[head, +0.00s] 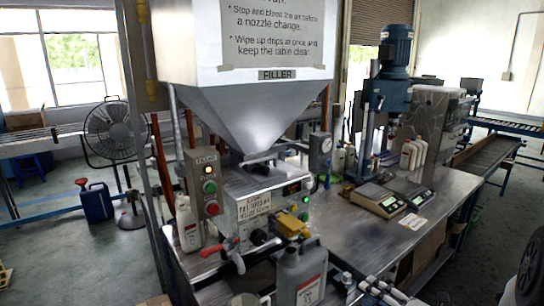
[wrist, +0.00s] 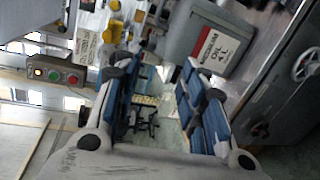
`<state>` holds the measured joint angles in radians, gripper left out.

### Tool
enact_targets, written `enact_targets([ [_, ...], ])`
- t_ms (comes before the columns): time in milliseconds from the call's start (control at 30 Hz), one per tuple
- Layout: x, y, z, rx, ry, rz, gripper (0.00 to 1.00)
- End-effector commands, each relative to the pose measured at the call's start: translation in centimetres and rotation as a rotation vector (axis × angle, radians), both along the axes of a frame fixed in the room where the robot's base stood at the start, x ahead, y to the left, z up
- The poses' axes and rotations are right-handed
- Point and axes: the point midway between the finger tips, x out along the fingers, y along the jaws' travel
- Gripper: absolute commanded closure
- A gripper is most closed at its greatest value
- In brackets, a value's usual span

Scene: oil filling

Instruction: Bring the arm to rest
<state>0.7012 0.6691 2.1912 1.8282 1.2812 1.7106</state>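My gripper (wrist: 155,72) is open in the wrist view, its two blue-padded fingers apart with nothing between them. A grey jug (wrist: 208,42) with a white and red label is just beyond the right finger, and I cannot tell whether they touch. In the head view the grey jug (head: 301,272) stands at the front of the filler, below the yellow part (head: 292,227). Pale and dark parts at the bottom edge of the head view, right of the jug, may be my gripper; they are cut off.
The filler's steel hopper (head: 255,115) rises above the control box (head: 262,208). Two scales (head: 380,199) sit on the steel table (head: 345,232). A white bottle (head: 188,224) stands left of the box. A fan (head: 110,130) and blue can (head: 95,202) are on the floor at left.

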Motion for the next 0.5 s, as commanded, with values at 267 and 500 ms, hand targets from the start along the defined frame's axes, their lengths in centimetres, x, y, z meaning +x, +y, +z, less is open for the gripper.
enact_targets([
  [267, -2.9, 7.8, 4.4, -0.346, -0.168, 0.344, 0.62],
  [500, -9.6, 15.5, 7.7, -0.804, -0.464, 0.805, 0.62],
])
